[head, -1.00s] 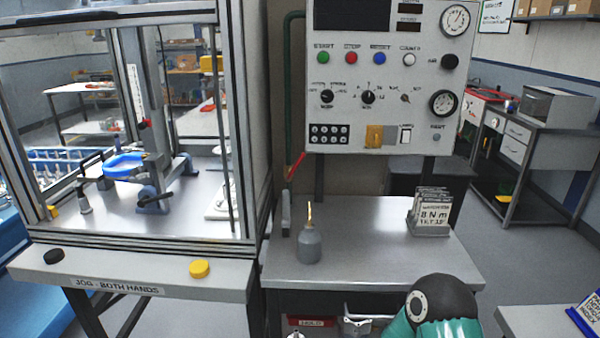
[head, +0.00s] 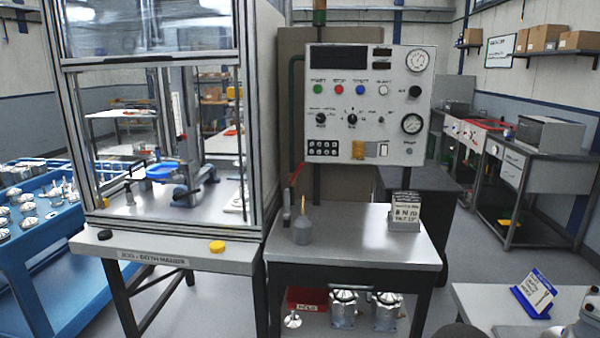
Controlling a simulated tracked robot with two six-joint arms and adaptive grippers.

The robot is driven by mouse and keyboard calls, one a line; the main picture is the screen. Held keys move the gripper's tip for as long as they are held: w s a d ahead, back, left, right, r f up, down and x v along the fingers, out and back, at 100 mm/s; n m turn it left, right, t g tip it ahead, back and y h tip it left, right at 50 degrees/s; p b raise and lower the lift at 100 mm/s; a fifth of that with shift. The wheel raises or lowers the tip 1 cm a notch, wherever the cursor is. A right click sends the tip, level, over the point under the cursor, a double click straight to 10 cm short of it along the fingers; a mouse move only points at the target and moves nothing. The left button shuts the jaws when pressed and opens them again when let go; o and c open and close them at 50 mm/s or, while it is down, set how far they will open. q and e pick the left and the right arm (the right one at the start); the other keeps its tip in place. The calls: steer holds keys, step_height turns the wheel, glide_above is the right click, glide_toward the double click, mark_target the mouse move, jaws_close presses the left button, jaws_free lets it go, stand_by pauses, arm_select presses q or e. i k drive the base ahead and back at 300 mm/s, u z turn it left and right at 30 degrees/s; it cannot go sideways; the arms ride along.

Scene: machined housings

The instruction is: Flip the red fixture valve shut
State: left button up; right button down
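A red lever (head: 296,172), which looks like the red fixture valve's handle, shows at the lower left of the control panel, beside the press enclosure. It slants, its upper end to the right, on the line of a green pipe (head: 292,105). Its valve body is too small to make out. A smaller red tip (head: 182,138) shows inside the enclosure on the grey fixture. Neither of my grippers is in view; only a dark rounded piece, probably part of my arm, shows at the bottom edge.
The press enclosure's ledge (head: 150,248) carries black and yellow buttons. A blue parts cart (head: 40,235) stands left.

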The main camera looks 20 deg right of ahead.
mark_target(290, 182)
steer(key=z, duration=0.6)
steer(key=i, duration=1)
steer(key=u, duration=0.9)
